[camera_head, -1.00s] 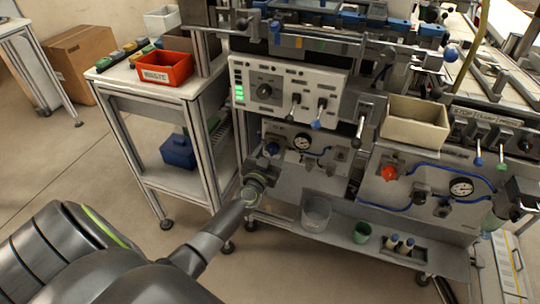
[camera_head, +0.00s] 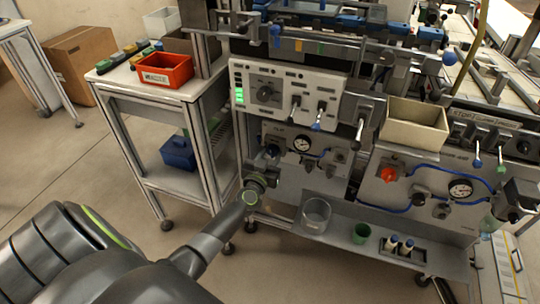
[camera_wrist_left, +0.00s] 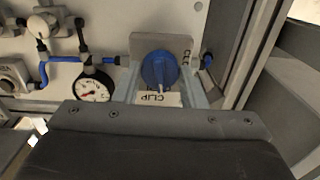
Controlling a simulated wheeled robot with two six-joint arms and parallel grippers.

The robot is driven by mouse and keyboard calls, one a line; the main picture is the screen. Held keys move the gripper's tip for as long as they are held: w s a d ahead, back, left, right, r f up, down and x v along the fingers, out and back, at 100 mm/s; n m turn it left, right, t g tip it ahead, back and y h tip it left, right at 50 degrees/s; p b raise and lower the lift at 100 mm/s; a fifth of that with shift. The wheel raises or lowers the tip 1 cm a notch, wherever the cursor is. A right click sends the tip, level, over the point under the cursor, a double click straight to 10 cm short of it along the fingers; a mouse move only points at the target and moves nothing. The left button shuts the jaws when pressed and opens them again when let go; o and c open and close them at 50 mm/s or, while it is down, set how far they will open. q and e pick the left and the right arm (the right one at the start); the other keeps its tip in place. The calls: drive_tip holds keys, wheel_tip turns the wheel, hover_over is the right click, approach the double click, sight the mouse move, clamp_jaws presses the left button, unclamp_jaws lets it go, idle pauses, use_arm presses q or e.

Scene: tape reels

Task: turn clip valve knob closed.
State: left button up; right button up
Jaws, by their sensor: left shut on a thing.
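The blue clip valve knob (camera_wrist_left: 158,69) is on the machine's front panel, above a white label reading CLIP (camera_wrist_left: 160,99) in the left wrist view. A pale pointer line on the knob points down toward the label. My left gripper (camera_wrist_left: 161,72) has its two grey fingers on either side of the knob and is shut on it. In the head view the left gripper (camera_head: 266,158) is at the panel's left end, left of a round gauge (camera_head: 302,143), and hides most of the knob. My right gripper is not in view.
The gauge (camera_wrist_left: 92,87) and blue tubing (camera_wrist_left: 62,59) lie left of the knob in the wrist view. A frame post (camera_wrist_left: 240,50) stands close on the right.

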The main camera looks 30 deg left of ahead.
use_arm(q)
drive_tip(key=n, duration=0.3)
drive_tip(key=shift+n+p, duration=0.4)
drive_tip(key=shift+n, duration=0.9)
drive_tip(key=n, duration=0.3)
drive_tip(key=shift+n, duration=0.3)
drive_tip(key=n, duration=0.3)
drive_tip(key=shift+n, duration=1.9)
drive_tip(key=o, duration=1)
